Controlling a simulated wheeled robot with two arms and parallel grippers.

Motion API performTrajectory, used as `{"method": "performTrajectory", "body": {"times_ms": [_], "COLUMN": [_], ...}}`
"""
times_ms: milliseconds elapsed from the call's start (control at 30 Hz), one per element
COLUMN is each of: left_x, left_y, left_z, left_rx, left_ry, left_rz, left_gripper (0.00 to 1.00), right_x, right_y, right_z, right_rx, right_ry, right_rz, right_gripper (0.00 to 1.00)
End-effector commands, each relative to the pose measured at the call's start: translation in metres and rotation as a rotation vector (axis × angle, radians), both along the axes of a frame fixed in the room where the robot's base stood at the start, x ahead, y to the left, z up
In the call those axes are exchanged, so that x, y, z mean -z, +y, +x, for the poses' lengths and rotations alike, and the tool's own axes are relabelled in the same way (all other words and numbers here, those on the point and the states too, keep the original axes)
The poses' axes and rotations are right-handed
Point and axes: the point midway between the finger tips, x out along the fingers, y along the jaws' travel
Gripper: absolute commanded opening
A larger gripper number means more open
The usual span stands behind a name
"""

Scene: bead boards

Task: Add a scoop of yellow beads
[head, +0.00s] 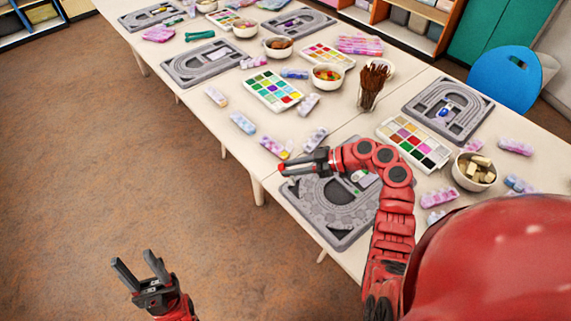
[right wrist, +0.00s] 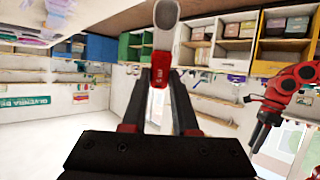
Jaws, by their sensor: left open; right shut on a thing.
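My right gripper (head: 300,166) is shut on a scoop with a red handle. In the right wrist view the scoop (right wrist: 160,72) points up from between the fingers, with a pale rounded end; whether beads lie in it cannot be told. The right gripper is above the left edge of the near grey bead board (head: 335,222), partly hidden by my arm. A tray of coloured compartments (head: 413,144) lies to the right of that arm, and another tray (head: 273,91) lies farther back. My left gripper (head: 138,262) is open and empty, over the floor left of the table.
Small pink and blue bead boxes (head: 243,123) lie along the table. A bowl of tan blocks (head: 474,171) stands at right, a cup of brown sticks (head: 371,87) behind. Another grey board (head: 447,109) lies at right. A blue chair (head: 503,78) stands beyond. The floor at left is clear.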

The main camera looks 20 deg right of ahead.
Motion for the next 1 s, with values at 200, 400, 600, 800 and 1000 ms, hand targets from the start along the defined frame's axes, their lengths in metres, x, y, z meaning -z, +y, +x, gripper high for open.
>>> {"method": "performTrajectory", "body": {"times_ms": [200,400,600,800,1000], "left_x": [0.0,0.0,0.0,0.0,0.0], "left_y": [0.0,0.0,0.0,0.0,0.0], "left_z": [0.0,0.0,0.0,0.0,0.0], "left_rx": [0.0,0.0,0.0,0.0,0.0], "left_ry": [0.0,0.0,0.0,0.0,0.0], "left_rz": [0.0,0.0,0.0,0.0,0.0], "left_gripper": [0.5,0.5,0.5,0.5,0.5], "right_x": [0.003,0.008,0.011,0.011,0.012], "right_y": [-0.008,-0.013,-0.016,-0.017,-0.016], "right_z": [-0.002,-0.005,-0.003,-0.005,-0.009], "right_rx": [-0.217,-0.321,-0.353,-0.393,-0.431], "right_ry": [0.001,0.0,0.0,-0.001,-0.002], "right_rz": [0.003,0.003,-0.003,-0.004,-0.002], "right_gripper": [0.0,0.0,0.0,0.0,0.0]}}
